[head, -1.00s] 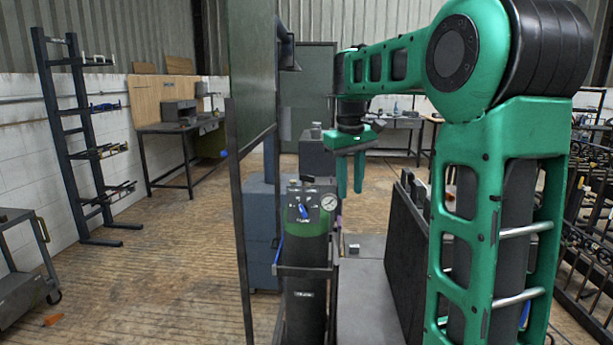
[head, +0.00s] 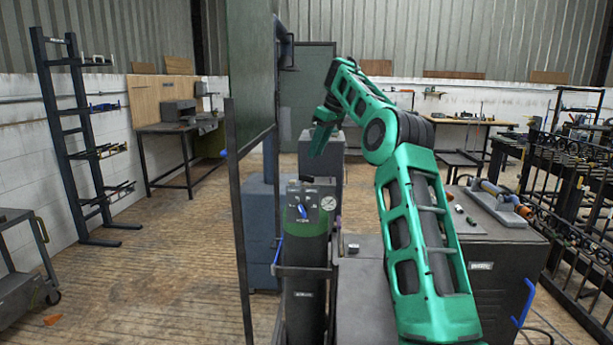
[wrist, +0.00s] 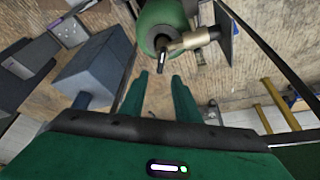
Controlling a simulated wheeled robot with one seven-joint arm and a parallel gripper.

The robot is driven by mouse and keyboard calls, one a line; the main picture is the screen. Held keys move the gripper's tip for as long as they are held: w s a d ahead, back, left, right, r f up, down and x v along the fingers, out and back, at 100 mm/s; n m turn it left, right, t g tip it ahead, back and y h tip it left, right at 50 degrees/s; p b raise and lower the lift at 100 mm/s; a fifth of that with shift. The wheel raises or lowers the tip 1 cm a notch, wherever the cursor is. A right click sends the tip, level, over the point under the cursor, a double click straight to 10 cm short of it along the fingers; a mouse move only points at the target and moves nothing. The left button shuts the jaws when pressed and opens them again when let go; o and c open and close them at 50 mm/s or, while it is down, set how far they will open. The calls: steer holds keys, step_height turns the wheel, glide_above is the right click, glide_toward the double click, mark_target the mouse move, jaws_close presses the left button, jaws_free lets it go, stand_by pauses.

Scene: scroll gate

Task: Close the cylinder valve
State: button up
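The gas cylinder (head: 305,275) stands upright in a frame, dark with a green shoulder. On its front is a panel with a blue lever (head: 302,211) and a round gauge (head: 328,203); a small black handle (head: 307,178) sits on top. In the wrist view the green cylinder top (wrist: 165,14) carries a brass fitting (wrist: 195,39) and a black handle (wrist: 162,52). My gripper (head: 318,150) hangs above the cylinder. In the wrist view my gripper (wrist: 160,76) is open, with nothing between its fingers, apart from the black handle.
A tall green panel (head: 250,85) with a dark post (head: 238,200) stands close left of the cylinder. Blue-grey blocks (head: 263,215) stand behind it. A dark cabinet (head: 508,280) with tools on top is at right. The floor at left is mostly clear.

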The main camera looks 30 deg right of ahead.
mark_target(308, 176)
steer(key=x, duration=1)
steer(key=shift+s, duration=0.1)
jaws_close()
steer(key=shift+d, duration=0.1)
